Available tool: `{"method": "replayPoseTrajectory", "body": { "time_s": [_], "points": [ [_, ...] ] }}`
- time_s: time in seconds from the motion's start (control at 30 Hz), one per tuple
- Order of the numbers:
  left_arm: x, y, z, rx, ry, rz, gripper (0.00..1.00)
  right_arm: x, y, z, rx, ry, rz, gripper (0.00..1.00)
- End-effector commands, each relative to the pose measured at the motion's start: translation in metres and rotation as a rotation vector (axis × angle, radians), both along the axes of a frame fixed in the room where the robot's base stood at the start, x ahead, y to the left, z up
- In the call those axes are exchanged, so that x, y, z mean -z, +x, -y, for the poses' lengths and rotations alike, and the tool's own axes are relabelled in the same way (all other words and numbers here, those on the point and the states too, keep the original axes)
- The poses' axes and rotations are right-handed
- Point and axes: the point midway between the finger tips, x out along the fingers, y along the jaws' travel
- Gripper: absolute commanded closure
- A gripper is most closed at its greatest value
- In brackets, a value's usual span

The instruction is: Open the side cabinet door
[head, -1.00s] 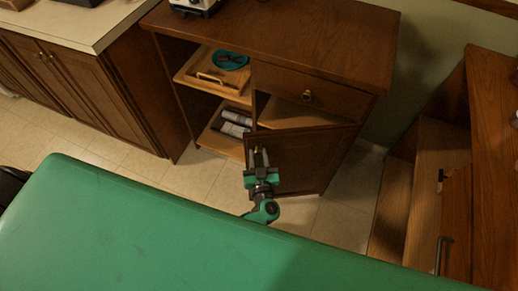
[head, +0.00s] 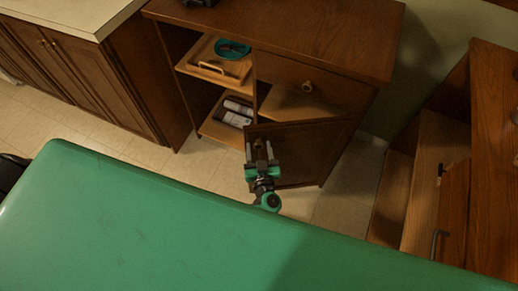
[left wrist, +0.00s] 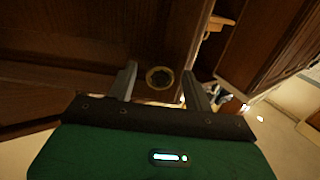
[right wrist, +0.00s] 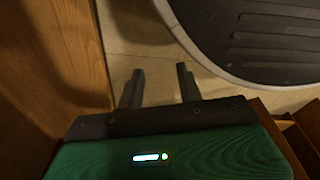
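The side cabinet's dark wooden door (head: 300,155) stands partly open in the head view, swung out from its right side. Shelf space shows above its top edge. My left gripper (head: 259,146) is at the door's free left part. In the left wrist view the round brass-coloured door knob (left wrist: 159,78) lies between the fingers of my left gripper (left wrist: 162,82), with gaps on both sides, so the gripper is open. Whether a finger touches the door cannot be told. My right gripper (right wrist: 160,86) is open and empty in the right wrist view; it is out of the head view.
The cabinet (head: 290,35) has a drawer with a knob (head: 308,86) above the door. Open shelves at left hold a wooden tray (head: 214,70) and bottles (head: 236,112). A counter (head: 70,15) stands left, wooden furniture (head: 490,150) right. Tiled floor (head: 190,170) lies between.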

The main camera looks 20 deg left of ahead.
Motion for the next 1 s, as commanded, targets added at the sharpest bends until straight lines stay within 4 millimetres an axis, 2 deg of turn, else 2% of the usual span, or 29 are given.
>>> {"method": "replayPoseTrajectory", "body": {
  "time_s": [0.17, 0.43, 0.6, 0.93, 1.0],
  "points": [
    [0.001, -0.007, 0.003, 0.000, 0.000, -0.001, 0.49, 0.000, 0.000, 0.000, 0.000, 0.000, -0.001, 0.64],
    [0.001, -0.045, 0.022, 0.000, -0.002, -0.004, 0.49, -0.005, 0.008, -0.002, 0.001, 0.002, 0.006, 0.64],
    [0.001, -0.063, 0.030, -0.001, 0.000, -0.001, 0.49, -0.008, 0.011, -0.003, 0.003, 0.003, 0.007, 0.64],
    [0.000, -0.068, 0.032, 0.000, 0.000, 0.000, 0.49, -0.010, 0.011, -0.003, 0.004, 0.004, 0.005, 0.64],
    [0.000, -0.068, 0.032, 0.003, 0.000, 0.000, 0.60, -0.009, 0.010, -0.005, 0.007, 0.006, 0.002, 0.64]
  ]
}}
